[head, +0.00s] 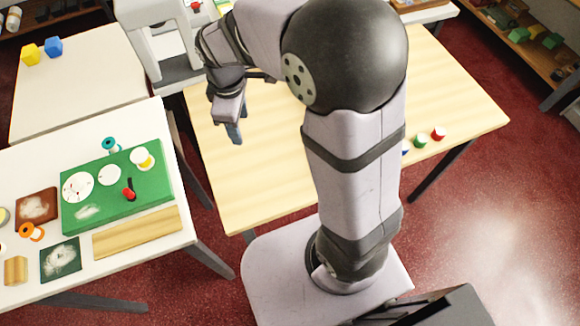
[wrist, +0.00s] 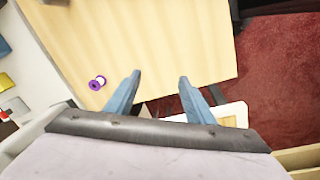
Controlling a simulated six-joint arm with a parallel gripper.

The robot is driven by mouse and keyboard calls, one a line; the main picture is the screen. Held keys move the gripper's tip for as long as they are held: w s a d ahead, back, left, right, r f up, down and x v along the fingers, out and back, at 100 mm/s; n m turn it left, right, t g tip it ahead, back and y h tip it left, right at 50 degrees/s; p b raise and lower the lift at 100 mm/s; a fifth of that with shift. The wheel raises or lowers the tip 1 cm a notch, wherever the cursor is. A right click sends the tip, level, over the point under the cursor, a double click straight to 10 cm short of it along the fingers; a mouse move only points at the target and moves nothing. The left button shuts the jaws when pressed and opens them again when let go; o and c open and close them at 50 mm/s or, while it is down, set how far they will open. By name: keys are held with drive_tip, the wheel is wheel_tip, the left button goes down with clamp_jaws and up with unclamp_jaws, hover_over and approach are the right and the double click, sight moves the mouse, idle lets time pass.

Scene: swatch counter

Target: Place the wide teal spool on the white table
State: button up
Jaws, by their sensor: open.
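A teal spool (head: 111,146) stands on the white table (head: 30,165) at the left, by the far edge of a green board; I cannot tell whether it touches the board or whether it is the wide one. My gripper (head: 235,132) is over the left part of the wooden table, to the right of the white table and apart from the spool. In the wrist view my gripper (wrist: 160,80) is open, with nothing between its blue fingers. No teal spool shows in that view.
The green board (head: 150,190) carries white discs and a yellow-and-white spool (head: 142,158). An orange spool (head: 32,232) and a wooden strip (head: 137,233) are nearby. The wooden table (head: 465,110) has small red and green spools at right. A purple spool (wrist: 97,83) shows in the wrist view.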

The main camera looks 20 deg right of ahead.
drive_tip(key=s+d+f+m, duration=0.1)
drive_tip(key=s+d+m, duration=0.3)
drive_tip(key=s+m, duration=0.2)
drive_tip(key=s+d+f+m+g, duration=0.1)
drive_tip(key=s+d+f+m, duration=0.1)
drive_tip(key=s+m, duration=0.4)
drive_tip(key=s+d, duration=0.1)
drive_tip(key=s, duration=0.1)
drive_tip(key=shift+s+d+f, duration=0.2)
drive_tip(key=shift+s+d, duration=0.1)
drive_tip(key=shift+d, duration=0.1)
